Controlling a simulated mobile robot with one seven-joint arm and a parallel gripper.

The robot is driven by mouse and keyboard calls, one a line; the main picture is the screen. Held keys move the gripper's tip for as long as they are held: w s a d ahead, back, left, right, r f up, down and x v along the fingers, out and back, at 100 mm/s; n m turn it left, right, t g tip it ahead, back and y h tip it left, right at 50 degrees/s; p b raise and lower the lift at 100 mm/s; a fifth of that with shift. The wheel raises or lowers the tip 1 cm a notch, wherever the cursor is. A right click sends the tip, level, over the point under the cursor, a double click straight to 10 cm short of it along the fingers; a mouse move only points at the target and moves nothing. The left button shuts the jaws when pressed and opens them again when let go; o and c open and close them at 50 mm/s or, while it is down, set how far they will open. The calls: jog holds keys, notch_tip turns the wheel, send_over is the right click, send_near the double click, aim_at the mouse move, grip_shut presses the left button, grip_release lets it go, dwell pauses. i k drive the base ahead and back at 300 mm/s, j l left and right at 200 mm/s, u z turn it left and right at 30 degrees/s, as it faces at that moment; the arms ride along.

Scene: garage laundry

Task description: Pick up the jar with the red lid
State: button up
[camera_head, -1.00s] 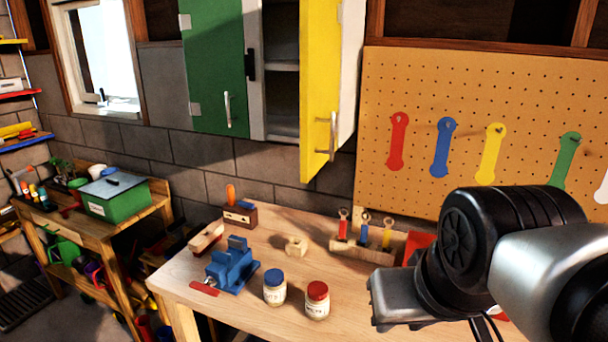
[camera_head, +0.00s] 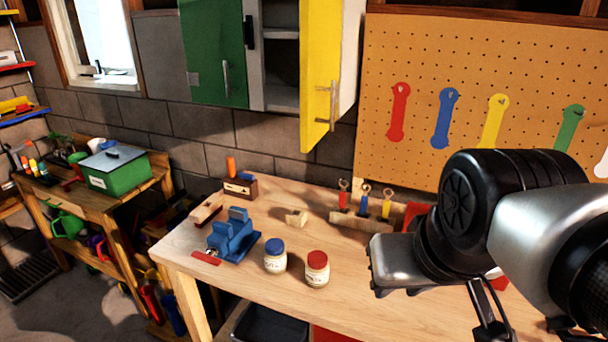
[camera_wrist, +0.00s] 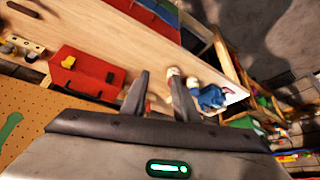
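The jar with the red lid (camera_head: 317,268) stands upright near the front edge of the wooden workbench (camera_head: 360,312). It is a pale glass jar with a label. A similar jar with a blue lid (camera_head: 275,256) stands close to its left. My gripper (camera_wrist: 158,92) shows in the wrist view with its two dark fingers apart and nothing held between them. In the head view my arm is at the right, above the bench, and the fingertips are not clear. Two small pale jars show beyond the fingers in the wrist view, but their lids are hard to tell apart.
A blue vise (camera_head: 232,236) is left of the jars. A yellow cabinet door (camera_head: 320,80) hangs open above the bench. A red box (camera_wrist: 88,72) shows in the wrist view. Bare bench lies right of the jars.

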aim_at(317, 268)
jog(key=i+j+z, duration=0.25)
jog(key=j, duration=0.2)
jog(key=j+z, duration=0.25)
jog(key=j, duration=0.25)
jog(key=i+j+z, duration=0.1)
jog(key=j+z, duration=0.2)
jog(key=j, duration=0.2)
